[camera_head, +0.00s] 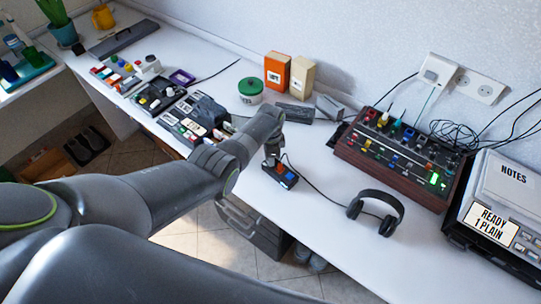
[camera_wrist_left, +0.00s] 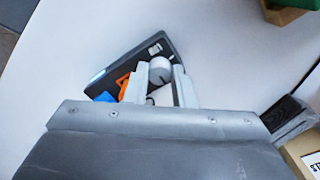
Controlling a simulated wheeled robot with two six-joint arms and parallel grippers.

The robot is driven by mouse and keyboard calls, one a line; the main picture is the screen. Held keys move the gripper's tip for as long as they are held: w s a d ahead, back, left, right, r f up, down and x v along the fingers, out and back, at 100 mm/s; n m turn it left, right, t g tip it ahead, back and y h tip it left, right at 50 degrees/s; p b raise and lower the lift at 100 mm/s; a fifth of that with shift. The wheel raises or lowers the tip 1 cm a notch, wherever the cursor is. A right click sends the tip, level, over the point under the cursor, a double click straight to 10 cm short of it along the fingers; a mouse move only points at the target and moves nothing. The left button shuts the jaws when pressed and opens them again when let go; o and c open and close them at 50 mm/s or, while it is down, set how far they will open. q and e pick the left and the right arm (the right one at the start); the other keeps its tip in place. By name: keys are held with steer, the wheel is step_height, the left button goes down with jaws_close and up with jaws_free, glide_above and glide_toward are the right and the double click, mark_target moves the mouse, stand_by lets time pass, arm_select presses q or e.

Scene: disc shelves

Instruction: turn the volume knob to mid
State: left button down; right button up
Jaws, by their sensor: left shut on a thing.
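A small black box (camera_head: 289,178) with an orange button and a blue button sits on the white desk, with a cable attached. In the left wrist view the box (camera_wrist_left: 168,45) shows a pale round knob (camera_wrist_left: 160,66) with a dark pointer mark, an orange button (camera_wrist_left: 123,82) and a blue button (camera_wrist_left: 106,97). My left gripper (camera_head: 271,161) points down over the box. In the left wrist view its fingers (camera_wrist_left: 158,84) are shut on the knob, one on each side. The knob's scale cannot be read. My right gripper is not in view.
Black headphones (camera_head: 380,208) lie to the right of the box. A wood-sided mixer (camera_head: 385,178) and a NOTES machine (camera_head: 500,200) stand further right. A green-lidded tub (camera_head: 251,91) and an orange box (camera_head: 277,72) stand behind. Desk near the headphones is clear.

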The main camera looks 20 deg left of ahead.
arm_select(q)
steer(key=c, duration=1.2)
jaws_free()
steer(key=shift+r+p, duration=0.3)
steer(key=shift+r, duration=0.25)
step_height(320, 180, up, 5)
steer(key=shift+r+p, duration=0.1)
steer(key=shift+p, duration=0.75)
step_height(320, 180, up, 11)
steer(key=shift+r, duration=0.1)
